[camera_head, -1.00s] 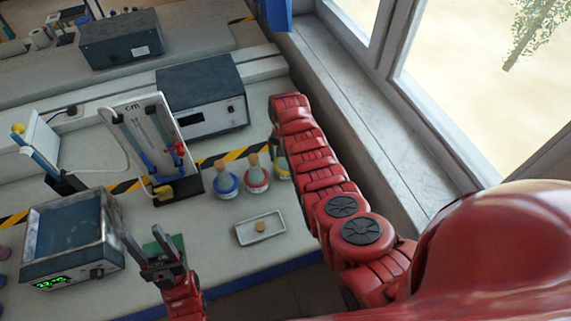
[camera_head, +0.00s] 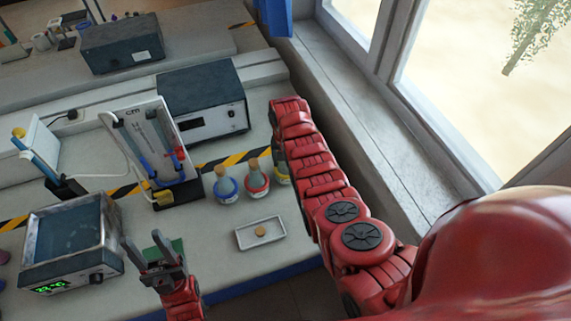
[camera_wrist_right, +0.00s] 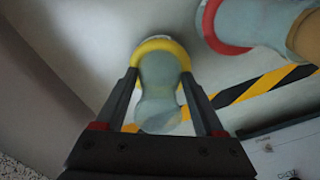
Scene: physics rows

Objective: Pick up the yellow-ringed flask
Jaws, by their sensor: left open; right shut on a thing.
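The yellow-ringed flask (camera_wrist_right: 160,75) stands between the two fingers of my right gripper (camera_wrist_right: 165,95) in the right wrist view. The fingers are shut on it, just at the yellow ring. In the head view only part of the yellow-ringed flask (camera_head: 281,172) shows beside my right arm, which hides the right gripper and the rest of the flask. My left gripper (camera_head: 155,252) is open and empty above the bench at the lower left.
A red-ringed flask (camera_head: 256,182) stands just left of the yellow one, and a blue-ringed flask (camera_head: 227,188) further left. A white tray (camera_head: 274,242) with a small cork-coloured piece lies in front. A grey instrument box (camera_head: 203,100) stands behind. The window wall is close on the right.

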